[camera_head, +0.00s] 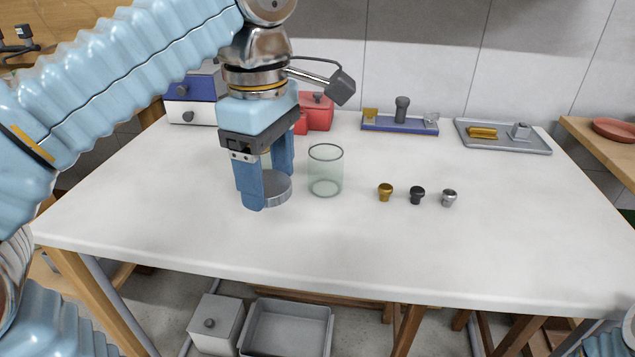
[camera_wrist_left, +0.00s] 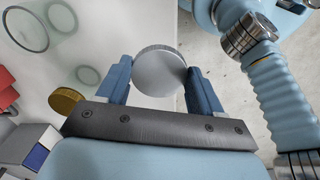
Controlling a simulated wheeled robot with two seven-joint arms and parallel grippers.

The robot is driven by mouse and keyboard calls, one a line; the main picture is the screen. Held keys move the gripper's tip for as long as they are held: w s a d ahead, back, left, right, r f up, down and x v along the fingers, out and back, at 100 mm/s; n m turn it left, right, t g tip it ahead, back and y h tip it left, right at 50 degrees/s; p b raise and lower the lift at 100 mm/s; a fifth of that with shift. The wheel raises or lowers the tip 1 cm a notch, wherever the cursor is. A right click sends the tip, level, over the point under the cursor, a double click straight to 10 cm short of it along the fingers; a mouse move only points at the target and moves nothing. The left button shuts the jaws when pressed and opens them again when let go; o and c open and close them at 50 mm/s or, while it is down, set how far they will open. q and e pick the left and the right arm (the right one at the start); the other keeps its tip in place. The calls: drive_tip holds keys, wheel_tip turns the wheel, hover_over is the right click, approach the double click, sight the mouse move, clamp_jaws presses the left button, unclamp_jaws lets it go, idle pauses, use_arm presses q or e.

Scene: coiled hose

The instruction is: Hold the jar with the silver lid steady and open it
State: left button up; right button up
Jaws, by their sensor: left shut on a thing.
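My left gripper (camera_head: 265,198) points down over the left part of the table and is shut on a round silver lid (camera_head: 277,188). In the left wrist view the silver lid (camera_wrist_left: 160,70) sits between the two fingertips (camera_wrist_left: 157,80), and no jar shows under it. Whether the lid touches the table, I cannot tell. An open glass jar (camera_head: 326,172) stands upright just right of the gripper, apart from it; its rim shows in the left wrist view (camera_wrist_left: 46,31). My right gripper is outside both views.
A gold lid (camera_wrist_left: 65,101) is near the left gripper, mostly hidden in the head view. Gold (camera_head: 385,191), black (camera_head: 417,195) and silver (camera_head: 449,197) knobs stand right of the jar. A blue tray (camera_head: 399,125) and grey tray (camera_head: 503,146) lie behind. The front table is clear.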

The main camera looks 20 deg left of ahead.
use_arm(q)
approach(289, 208)
drive_tip(key=s+d+r, duration=0.1)
drive_tip(key=s+r, duration=0.1)
drive_tip(key=s, duration=0.2)
drive_tip(key=f, duration=0.1)
drive_tip(key=w+f, duration=0.2)
drive_tip(key=shift+w+a+f, duration=0.2)
drive_tip(key=shift+w+a, duration=0.05)
drive_tip(key=shift+a, duration=0.05)
drive_tip(key=f, duration=0.1)
drive_tip(key=w+f+b, duration=0.1)
drive_tip(key=f, duration=0.2)
drive_tip(key=shift+w+a+f, duration=0.25)
drive_tip(key=shift+w+a, duration=0.05)
drive_tip(key=shift+f, duration=0.3)
drive_tip(key=shift+f, duration=0.15)
drive_tip(key=o, duration=0.9)
wheel_tip(289, 208, up, 12)
drive_tip(key=p, duration=0.3)
